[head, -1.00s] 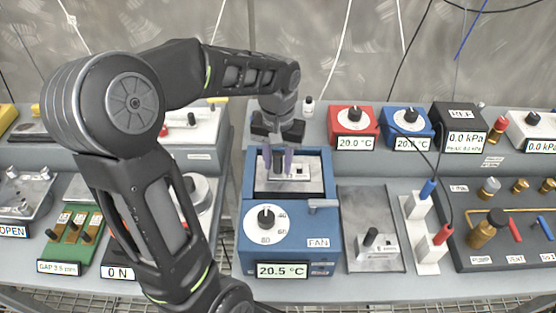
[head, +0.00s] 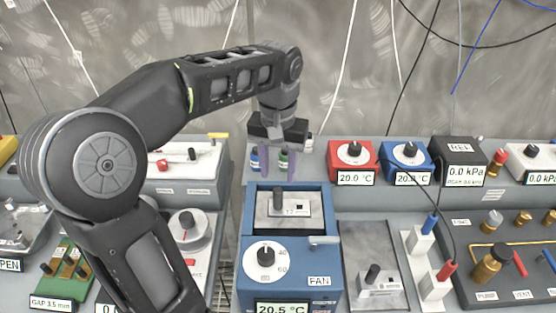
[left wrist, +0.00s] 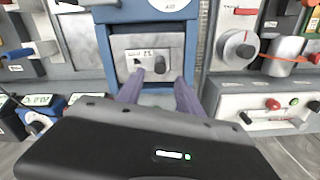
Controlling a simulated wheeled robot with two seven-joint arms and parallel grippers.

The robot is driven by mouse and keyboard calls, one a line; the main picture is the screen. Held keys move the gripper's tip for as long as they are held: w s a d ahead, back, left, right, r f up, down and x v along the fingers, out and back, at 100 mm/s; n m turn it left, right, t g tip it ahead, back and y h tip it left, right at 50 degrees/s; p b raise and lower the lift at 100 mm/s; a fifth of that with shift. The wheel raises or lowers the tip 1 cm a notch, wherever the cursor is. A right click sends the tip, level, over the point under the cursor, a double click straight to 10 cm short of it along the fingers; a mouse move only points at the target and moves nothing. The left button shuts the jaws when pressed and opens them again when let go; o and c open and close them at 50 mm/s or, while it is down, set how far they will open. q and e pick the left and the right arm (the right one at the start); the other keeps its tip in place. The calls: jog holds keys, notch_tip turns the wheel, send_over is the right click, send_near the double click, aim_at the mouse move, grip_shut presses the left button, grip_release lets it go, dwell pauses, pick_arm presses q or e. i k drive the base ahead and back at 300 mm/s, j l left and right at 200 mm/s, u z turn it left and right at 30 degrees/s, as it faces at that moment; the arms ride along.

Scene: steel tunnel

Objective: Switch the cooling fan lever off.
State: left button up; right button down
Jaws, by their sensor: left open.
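The fan lever (head: 323,241) is a small grey handle lying roughly level on the right of the blue unit's top, above the FAN label (head: 319,281). The blue unit (head: 255,230) also has a white dial with a black knob (head: 265,254) and a display reading 20.5 °C. My left gripper (head: 275,165) is open and empty, fingers pointing down, above and behind the unit's well and apart from the lever. In the left wrist view, its purple fingers (left wrist: 158,95) are spread near a metal block with a dark knob (left wrist: 159,65). I cannot make out the lever there. My right gripper is not in view.
The metal block (head: 290,213) sits in the unit's well. Small capped bottles (head: 284,159) stand behind the gripper. Right of the unit are a steel plate (head: 365,240) with a knobbed block and white terminals (head: 420,240) with a cable. Red (head: 350,151) and blue boxes stand on the shelf.

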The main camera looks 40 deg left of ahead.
aim_at(314, 241)
jog(key=k+l, duration=0.75)
jog(key=l, duration=0.2)
